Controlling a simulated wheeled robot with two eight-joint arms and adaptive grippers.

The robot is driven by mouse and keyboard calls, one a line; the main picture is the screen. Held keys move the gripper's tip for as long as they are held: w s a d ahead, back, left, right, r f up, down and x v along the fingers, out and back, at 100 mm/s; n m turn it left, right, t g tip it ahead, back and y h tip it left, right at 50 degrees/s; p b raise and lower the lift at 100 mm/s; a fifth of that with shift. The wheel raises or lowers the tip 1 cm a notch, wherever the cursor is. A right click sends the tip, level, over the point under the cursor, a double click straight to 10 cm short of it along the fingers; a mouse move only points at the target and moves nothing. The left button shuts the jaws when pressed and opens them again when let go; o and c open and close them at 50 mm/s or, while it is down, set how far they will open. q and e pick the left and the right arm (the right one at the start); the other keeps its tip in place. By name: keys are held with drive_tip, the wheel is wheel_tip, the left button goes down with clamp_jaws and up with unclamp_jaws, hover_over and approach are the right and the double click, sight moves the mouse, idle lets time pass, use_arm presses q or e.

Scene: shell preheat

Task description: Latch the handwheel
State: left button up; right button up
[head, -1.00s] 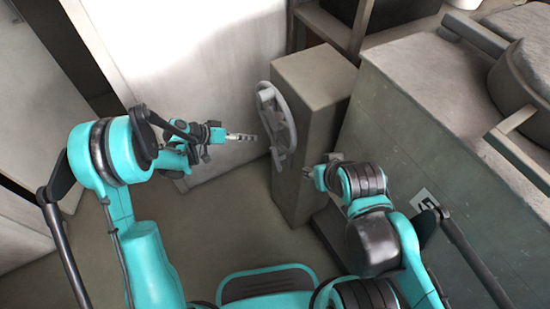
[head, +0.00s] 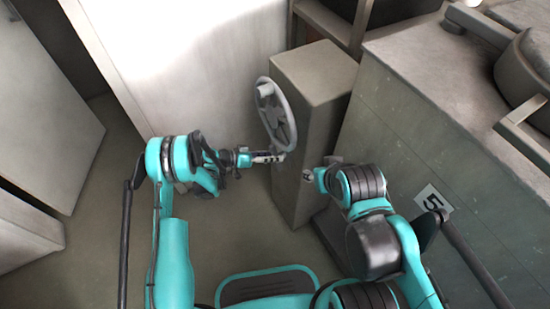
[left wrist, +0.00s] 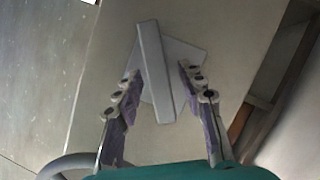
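The grey handwheel (head: 275,115) stands on the left face of a grey pillar (head: 315,85) in the head view. My left gripper (head: 270,157) is at the wheel's lower edge. A curved grey rim piece (left wrist: 65,165) shows at the lower left there. My right gripper (head: 318,176) is beside the pillar's right side, small and partly hidden; its finger state is unclear.
A large grey-green cabinet (head: 420,130) marked with a number plate stands at the right, close to my right arm. A white panel (head: 200,70) is behind the wheel. The floor (head: 100,230) at the left is clear.

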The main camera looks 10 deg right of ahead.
use_arm(q)
drive_tip(key=shift+w+d+f, duration=0.1)
drive_tip(key=shift+d, duration=0.3)
clamp_jaws()
drive_tip(key=shift+w+f+n+g+h, duration=0.1)
drive_tip(key=shift+n+g+h, duration=0.4)
drive_tip(key=shift+n, duration=0.5)
drive_tip(key=shift+f+n+g+h, duration=0.1)
drive_tip(key=shift+n+g+h, duration=0.45)
drive_tip(key=shift+n, duration=1.05)
